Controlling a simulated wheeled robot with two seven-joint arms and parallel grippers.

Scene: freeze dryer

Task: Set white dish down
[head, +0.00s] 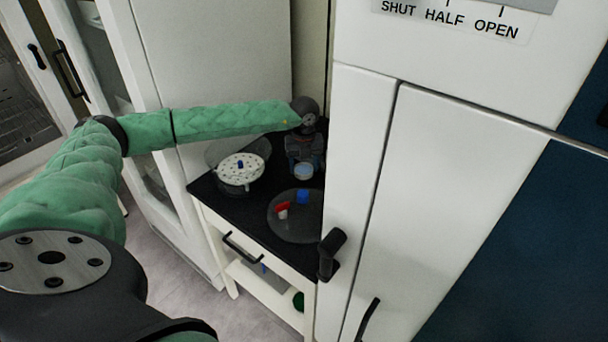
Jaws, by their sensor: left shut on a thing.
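My left gripper (303,165) hangs over the back right of the black-topped cart (225,207). It points down and is shut on a small round white dish (303,172) with a bluish-grey inside. The dish is at the fingertips. I cannot tell whether its underside touches the cart top. The fingers are small and dark here, so their exact hold on the rim is hard to see. My right gripper is not in view.
A white perforated disc (241,168) with a blue knob sits in a clear round vessel at left. A white cabinet (362,150) with a black handle (330,254) bounds the right.

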